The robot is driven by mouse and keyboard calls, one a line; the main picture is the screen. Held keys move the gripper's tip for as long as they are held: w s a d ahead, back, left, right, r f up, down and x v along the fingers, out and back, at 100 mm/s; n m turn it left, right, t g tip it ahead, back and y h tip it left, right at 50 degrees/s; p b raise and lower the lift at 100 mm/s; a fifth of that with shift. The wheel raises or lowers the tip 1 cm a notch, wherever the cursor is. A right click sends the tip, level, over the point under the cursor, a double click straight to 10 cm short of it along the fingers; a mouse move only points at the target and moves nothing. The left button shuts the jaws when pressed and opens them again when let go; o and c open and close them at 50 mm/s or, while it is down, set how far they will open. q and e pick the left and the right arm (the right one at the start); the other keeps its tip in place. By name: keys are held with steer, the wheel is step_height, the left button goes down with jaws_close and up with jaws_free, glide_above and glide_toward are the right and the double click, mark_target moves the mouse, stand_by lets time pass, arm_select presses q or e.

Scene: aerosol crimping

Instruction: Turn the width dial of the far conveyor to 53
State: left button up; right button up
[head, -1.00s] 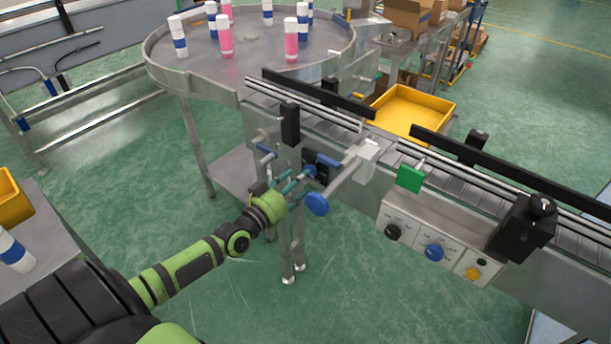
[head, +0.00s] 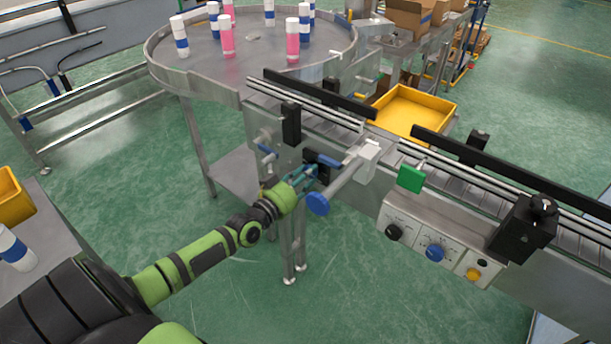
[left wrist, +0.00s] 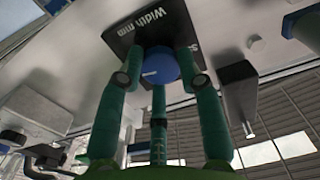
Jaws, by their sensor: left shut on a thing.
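The width dial (left wrist: 160,66) is a blue round knob with a white pointer mark on a black plate (left wrist: 130,27) lettered "Width mm" in the left wrist view. My left gripper (left wrist: 160,78) has its green fingers shut around the knob from below and both sides. The scale numbers are not readable. In the head view my left gripper (head: 307,178) reaches the near side of the conveyor (head: 345,128), below the rail; the dial is hidden there by the fingers. My right gripper is not in view.
A blue round handle on a shaft (head: 318,203) sticks out just right of my left gripper. A control box (head: 412,240) with knobs hangs further right. A round table (head: 250,60) with several bottles stands behind. A yellow tray (head: 413,112) lies beyond the conveyor.

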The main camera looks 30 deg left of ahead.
arm_select(q)
steer(key=shift+f, duration=0.15)
steer(key=o, duration=1.1)
steer(key=shift+o, duration=0.2)
steer(key=s, duration=1.2)
steer(key=shift+a, duration=0.45)
